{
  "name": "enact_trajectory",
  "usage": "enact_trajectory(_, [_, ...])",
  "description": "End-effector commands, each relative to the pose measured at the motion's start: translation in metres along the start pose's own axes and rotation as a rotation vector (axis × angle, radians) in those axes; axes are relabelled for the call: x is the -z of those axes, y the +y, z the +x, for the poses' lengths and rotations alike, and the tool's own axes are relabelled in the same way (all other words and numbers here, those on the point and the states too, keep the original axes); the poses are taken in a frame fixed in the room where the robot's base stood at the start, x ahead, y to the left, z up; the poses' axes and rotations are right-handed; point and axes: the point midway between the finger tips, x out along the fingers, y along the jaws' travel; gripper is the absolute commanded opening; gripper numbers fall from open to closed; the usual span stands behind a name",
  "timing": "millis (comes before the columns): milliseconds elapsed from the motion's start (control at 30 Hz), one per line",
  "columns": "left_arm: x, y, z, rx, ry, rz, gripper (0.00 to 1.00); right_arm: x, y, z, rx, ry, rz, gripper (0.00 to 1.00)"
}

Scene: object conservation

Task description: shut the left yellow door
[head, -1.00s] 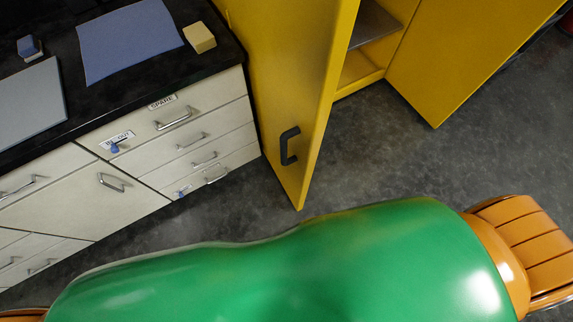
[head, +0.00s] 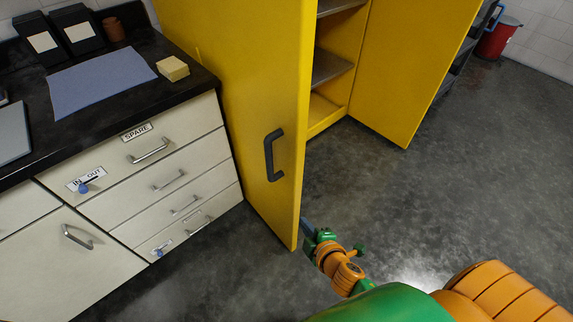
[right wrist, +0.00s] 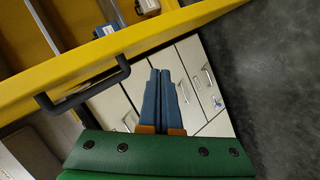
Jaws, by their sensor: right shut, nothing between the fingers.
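The left yellow door (head: 235,90) stands open beside the drawer unit, with a dark handle (head: 273,155) on its face. The handle also shows in the right wrist view (right wrist: 83,90), above and left of the fingers. My right gripper (head: 306,224) is just right of the door's lower free edge in the head view. Its blue fingers (right wrist: 159,96) are shut together and empty, below the yellow edge in the right wrist view. I cannot tell whether they touch the door. My left gripper is not in view.
The yellow cabinet's shelves (head: 333,66) show between the left door and the open right door (head: 405,70). White drawers (head: 165,165) under a black counter (head: 190,72) stand left of the left door. Grey floor (head: 440,190) is clear on the right. A red bin (head: 498,40) stands far back.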

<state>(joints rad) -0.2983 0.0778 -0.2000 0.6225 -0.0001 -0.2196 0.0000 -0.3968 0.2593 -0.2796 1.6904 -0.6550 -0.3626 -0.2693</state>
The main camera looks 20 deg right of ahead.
Motion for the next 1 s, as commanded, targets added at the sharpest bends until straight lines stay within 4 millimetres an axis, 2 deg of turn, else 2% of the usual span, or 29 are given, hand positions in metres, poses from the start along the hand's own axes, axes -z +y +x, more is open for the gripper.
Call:
enact_trajectory(33, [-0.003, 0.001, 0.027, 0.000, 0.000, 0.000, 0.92, 0.009, 0.009, 0.008, -0.080, 0.041, -0.066, 0.00])
enact_trajectory(133, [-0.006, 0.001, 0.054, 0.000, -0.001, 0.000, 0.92, 0.039, 0.053, -0.005, -0.270, 0.112, -0.218, 0.00])
enact_trajectory(200, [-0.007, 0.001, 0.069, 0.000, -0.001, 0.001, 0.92, 0.057, 0.082, -0.022, -0.401, 0.144, -0.304, 0.00])
enact_trajectory(300, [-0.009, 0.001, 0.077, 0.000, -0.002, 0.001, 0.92, 0.073, 0.110, -0.045, -0.523, 0.163, -0.374, 0.00])
enact_trajectory(400, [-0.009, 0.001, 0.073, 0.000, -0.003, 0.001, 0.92, 0.081, 0.124, -0.052, -0.562, 0.166, -0.394, 0.00])
enact_trajectory(567, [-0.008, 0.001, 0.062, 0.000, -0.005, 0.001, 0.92, 0.089, 0.141, -0.034, -0.564, 0.166, -0.395, 0.00])
enact_trajectory(900, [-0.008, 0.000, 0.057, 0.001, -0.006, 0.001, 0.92, 0.107, 0.174, 0.030, -0.561, 0.166, -0.391, 0.00])
enact_trajectory(1000, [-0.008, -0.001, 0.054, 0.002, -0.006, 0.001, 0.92, 0.089, 0.182, 0.033, -0.558, 0.164, -0.394, 0.00])
